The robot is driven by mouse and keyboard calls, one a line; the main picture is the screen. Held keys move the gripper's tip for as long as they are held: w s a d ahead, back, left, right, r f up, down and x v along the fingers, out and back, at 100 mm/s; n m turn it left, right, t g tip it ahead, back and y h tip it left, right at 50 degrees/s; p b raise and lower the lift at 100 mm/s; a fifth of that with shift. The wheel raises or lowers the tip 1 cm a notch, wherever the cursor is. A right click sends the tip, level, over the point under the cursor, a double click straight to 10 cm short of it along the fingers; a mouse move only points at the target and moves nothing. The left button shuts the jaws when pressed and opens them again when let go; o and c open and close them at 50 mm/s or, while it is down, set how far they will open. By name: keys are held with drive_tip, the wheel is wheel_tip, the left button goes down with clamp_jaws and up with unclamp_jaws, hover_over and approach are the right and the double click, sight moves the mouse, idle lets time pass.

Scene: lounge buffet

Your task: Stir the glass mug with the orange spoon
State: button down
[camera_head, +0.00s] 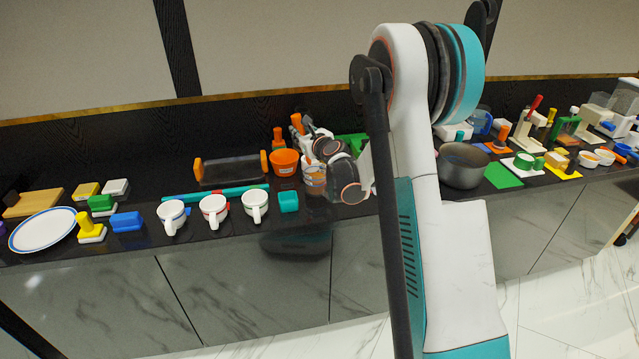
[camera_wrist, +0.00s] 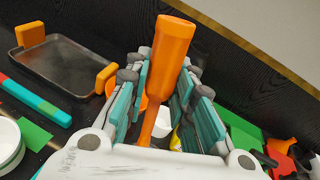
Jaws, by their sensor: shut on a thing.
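The orange spoon (camera_wrist: 170,55) stands between the finger pads of my gripper (camera_wrist: 160,95) in the wrist view, thick handle up and thin shaft running down. My gripper is shut on it. In the head view the orange handle top (camera_head: 296,121) shows beside my gripper (camera_head: 308,130). What looks like the glass mug (camera_head: 315,181), see-through with a brownish tint, stands on the counter just below my gripper. The spoon's lower end is hidden in both views, so I cannot tell whether it is inside the mug.
An orange bowl (camera_head: 285,163) stands close left of the mug, with another orange piece (camera_head: 278,136) behind it. A dark tray with orange handles (camera_head: 232,170) lies further left. White mugs (camera_head: 255,204) line the front edge. A grey pot (camera_head: 462,165) stands right of my arm.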

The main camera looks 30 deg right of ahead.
sight(300, 118)
drive_tip(key=shift+r, duration=0.1)
drive_tip(key=shift+r+p, duration=1.45)
drive_tip(key=shift+r, duration=1)
